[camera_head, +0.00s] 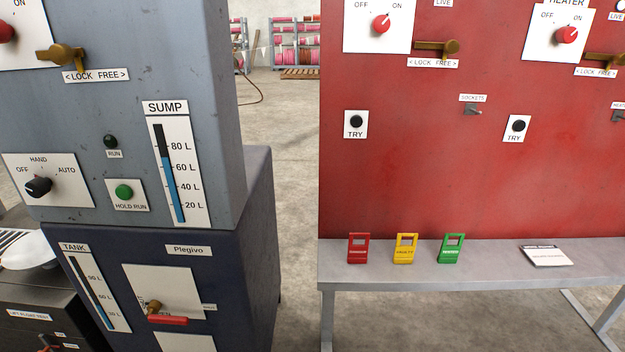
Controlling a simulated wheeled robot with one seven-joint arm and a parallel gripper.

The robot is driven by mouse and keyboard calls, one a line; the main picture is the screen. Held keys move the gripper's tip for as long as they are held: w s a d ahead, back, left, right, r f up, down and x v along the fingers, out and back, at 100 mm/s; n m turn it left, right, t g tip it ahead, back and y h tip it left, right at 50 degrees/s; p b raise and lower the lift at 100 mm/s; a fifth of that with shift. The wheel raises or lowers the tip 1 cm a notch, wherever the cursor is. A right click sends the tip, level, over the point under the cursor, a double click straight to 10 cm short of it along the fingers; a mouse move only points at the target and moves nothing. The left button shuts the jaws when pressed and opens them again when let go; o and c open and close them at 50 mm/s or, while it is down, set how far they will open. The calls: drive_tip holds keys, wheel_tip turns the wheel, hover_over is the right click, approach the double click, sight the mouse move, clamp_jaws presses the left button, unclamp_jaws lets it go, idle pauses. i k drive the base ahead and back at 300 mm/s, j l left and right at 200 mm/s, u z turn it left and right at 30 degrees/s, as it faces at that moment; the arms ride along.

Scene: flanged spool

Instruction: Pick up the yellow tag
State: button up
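The yellow tag (404,249) stands upright, or nearly so, on the grey bench shelf in front of the red panel. It has an opening near its top and small print on its face that I cannot read. A red tag (358,249) is on its left and a green tag (451,249) is on its right, each a short gap apart from it. My gripper is not in view.
The grey bench (490,268) runs below the red panel (420,185). A white card (546,256) lies on it at the right. A blue-grey cabinet (222,120) with switches and gauges stands at the left. Open floor (295,200) shows between cabinet and bench.

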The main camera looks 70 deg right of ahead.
sight(404, 253)
drive_tip(key=l+z, duration=0.1)
drive_tip(key=z, duration=0.4)
drive_tip(key=k+l+z, duration=0.1)
drive_tip(key=z, duration=0.35)
drive_tip(key=l+z, duration=0.2)
drive_tip(key=z, duration=0.3)
drive_tip(key=l+z, duration=0.15)
drive_tip(key=z, duration=0.3)
drive_tip(key=i+l+z, duration=0.2)
drive_tip(key=l, duration=0.2)
drive_tip(key=l+z, duration=0.15)
drive_tip(key=l, duration=0.25)
drive_tip(key=i+l+z, duration=0.2)
drive_tip(key=l, duration=0.15)
drive_tip(key=l+u, duration=0.1)
drive_tip(key=u, duration=0.35)
drive_tip(key=l+u, duration=0.15)
drive_tip(key=u, duration=0.3)
drive_tip(key=l+u, duration=0.15)
drive_tip(key=u, duration=0.25)
drive_tip(key=l+u, duration=0.15)
drive_tip(key=u, duration=0.3)
drive_tip(key=k+u, duration=0.35)
drive_tip(key=k, duration=0.15)
drive_tip(key=k+j+u, duration=0.15)
drive_tip(key=k+u, duration=0.2)
drive_tip(key=k, duration=0.15)
